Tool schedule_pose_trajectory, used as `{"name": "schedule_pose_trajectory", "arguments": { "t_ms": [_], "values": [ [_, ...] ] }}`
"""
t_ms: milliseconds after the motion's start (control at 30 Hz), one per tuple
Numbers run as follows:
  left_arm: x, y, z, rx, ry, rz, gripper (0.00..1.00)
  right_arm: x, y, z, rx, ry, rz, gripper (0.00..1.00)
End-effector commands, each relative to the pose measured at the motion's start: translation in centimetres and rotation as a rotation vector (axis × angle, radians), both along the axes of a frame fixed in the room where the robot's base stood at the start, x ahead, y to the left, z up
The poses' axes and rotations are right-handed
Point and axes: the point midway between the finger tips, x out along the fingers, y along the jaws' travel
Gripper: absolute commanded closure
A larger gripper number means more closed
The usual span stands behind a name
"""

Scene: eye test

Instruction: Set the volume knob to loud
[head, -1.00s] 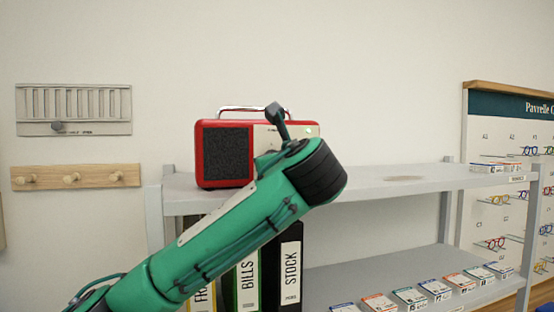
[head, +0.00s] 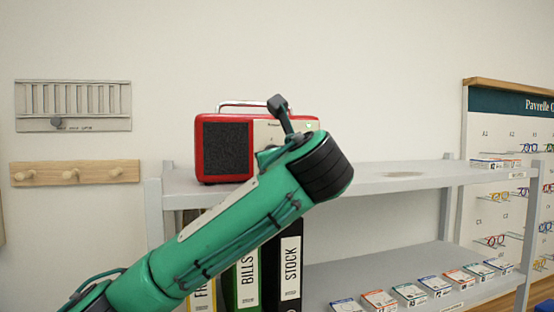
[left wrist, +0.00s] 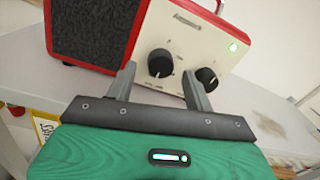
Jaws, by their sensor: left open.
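The red radio (head: 222,150) stands on the top shelf, with a dark speaker grille and a cream panel. In the left wrist view its panel (left wrist: 210,40) carries two black knobs and a lit green light (left wrist: 233,47). The knob labels are too small to read, so I cannot tell which is volume. My left gripper (left wrist: 159,72) is open, its fingers pointing at the panel. The left knob (left wrist: 160,63) shows between the fingertips, its white mark pointing down. The right knob (left wrist: 206,77) is just right of the right finger. Contact is unclear. My right gripper is not in view.
The grey shelf (head: 380,180) has free room right of the radio. Binders (head: 290,265) stand below it, with several small cards (head: 410,293) to their right. A peg rail (head: 100,173) and a slotted panel (head: 100,125) hang on the left wall.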

Motion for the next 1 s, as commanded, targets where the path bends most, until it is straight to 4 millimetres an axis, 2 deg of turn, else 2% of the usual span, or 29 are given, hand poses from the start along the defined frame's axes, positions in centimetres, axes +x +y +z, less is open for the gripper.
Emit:
{"name": "schedule_pose_trajectory", "arguments": {
  "t_ms": [33, 400, 467, 1000],
  "values": [
    [-1.0, -0.4, -0.4, 0.000, -0.004, -0.004, 0.47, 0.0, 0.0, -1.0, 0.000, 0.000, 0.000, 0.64],
    [-9.8, -2.7, -0.6, 0.001, -0.003, -0.005, 0.47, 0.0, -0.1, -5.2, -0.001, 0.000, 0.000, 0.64],
    [-9.5, -2.6, -0.7, -0.003, -0.002, 0.000, 0.47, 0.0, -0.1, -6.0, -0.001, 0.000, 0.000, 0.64],
    [-11.4, -3.1, -0.4, -0.002, -0.003, 0.000, 0.47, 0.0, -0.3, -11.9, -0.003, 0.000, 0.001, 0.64]
  ]
}}
